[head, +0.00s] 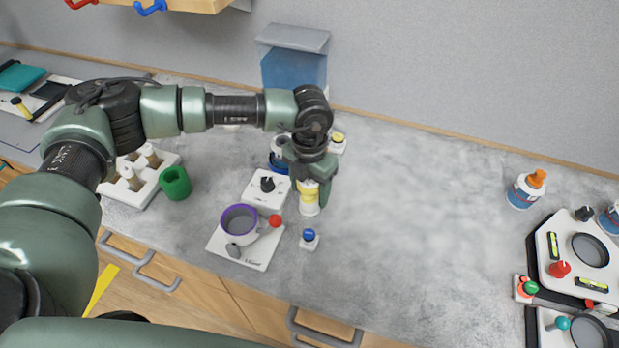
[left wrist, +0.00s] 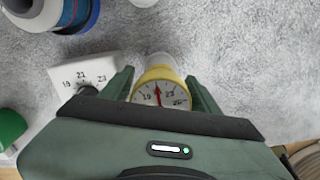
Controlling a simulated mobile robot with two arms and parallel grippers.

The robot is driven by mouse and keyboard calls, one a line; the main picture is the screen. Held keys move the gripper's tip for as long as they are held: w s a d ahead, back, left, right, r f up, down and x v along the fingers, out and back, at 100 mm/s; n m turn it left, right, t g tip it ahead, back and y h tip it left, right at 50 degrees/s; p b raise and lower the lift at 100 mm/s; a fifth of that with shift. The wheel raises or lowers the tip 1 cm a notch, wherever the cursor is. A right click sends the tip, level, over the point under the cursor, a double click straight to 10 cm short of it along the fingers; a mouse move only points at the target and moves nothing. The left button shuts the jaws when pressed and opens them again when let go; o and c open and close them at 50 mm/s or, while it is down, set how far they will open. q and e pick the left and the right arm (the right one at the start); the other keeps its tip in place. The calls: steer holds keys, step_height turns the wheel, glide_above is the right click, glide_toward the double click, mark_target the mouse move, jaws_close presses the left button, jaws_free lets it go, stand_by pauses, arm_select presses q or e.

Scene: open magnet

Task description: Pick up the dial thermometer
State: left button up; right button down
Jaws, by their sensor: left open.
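The dial thermometer (head: 308,198) is a white, yellow-ringed cylinder standing on the grey counter near the middle of the head view. In the left wrist view the thermometer (left wrist: 159,93) shows a white dial face with numbers and a red needle. My left gripper (head: 313,183) is above it, pointing down. In the left wrist view the fingers of the left gripper (left wrist: 162,80) are open, one on each side of the thermometer. I cannot tell whether either finger touches it. My right gripper is not in view.
A white box with a black knob (head: 267,188) stands close left of the thermometer. A white scale with a purple-rimmed cup (head: 239,221) and a blue-topped item (head: 309,237) are in front. A blue-and-white container (head: 279,157) is behind.

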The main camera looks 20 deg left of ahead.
arm_select(q)
steer(key=c, duration=1.3)
steer(key=shift+o, duration=0.2)
